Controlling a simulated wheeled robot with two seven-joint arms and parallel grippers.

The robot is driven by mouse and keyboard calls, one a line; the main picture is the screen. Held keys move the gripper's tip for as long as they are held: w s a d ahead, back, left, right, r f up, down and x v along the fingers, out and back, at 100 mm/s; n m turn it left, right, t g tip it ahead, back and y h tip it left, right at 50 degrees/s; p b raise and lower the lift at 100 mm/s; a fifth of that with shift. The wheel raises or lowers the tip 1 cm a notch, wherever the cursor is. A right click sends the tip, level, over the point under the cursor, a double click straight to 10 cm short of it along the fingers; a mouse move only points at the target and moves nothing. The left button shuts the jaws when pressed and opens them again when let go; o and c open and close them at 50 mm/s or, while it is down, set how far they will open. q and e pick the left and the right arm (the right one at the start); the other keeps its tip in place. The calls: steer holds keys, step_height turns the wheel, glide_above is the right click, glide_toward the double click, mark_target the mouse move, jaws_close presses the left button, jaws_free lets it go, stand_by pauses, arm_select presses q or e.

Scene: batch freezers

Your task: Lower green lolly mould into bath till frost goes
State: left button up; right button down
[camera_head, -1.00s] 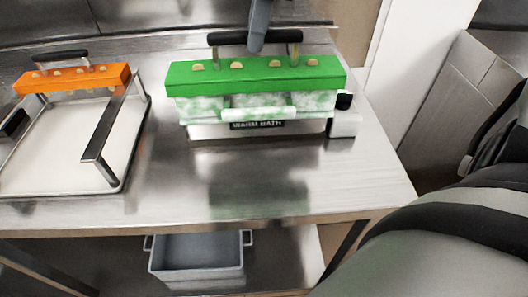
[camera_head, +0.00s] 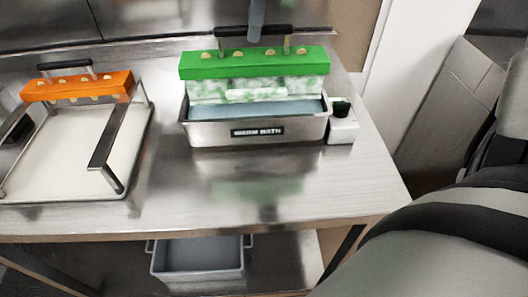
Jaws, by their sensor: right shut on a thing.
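The green lolly mould (camera_head: 255,63) hangs level over the metal bath (camera_head: 229,133), which has a dark label on its front. White frost patches cover the mould's lower body. Its lower edge is at or close to the bluish water (camera_head: 205,110); I cannot tell if it touches. My right gripper (camera_head: 256,33) is shut on the black bar handle on top of the mould, and only a narrow part of it shows at the top edge. My left gripper is not in view.
An orange mould (camera_head: 75,85) sits at the back of a white tray (camera_head: 70,165) with metal rails at the left. A small white box (camera_head: 342,128) with a dark knob adjoins the bath's right end. A grey bin (camera_head: 197,262) is on the lower shelf. The counter's front is clear.

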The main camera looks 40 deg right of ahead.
steer(key=shift+w+d, duration=0.45)
steer(key=shift+w, duration=0.3)
steer(key=shift+w+d, duration=0.45)
steer(key=shift+w, duration=0.25)
steer(key=shift+w+d, duration=0.45)
steer(key=shift+w, duration=0.3)
steer(key=shift+f, duration=0.25)
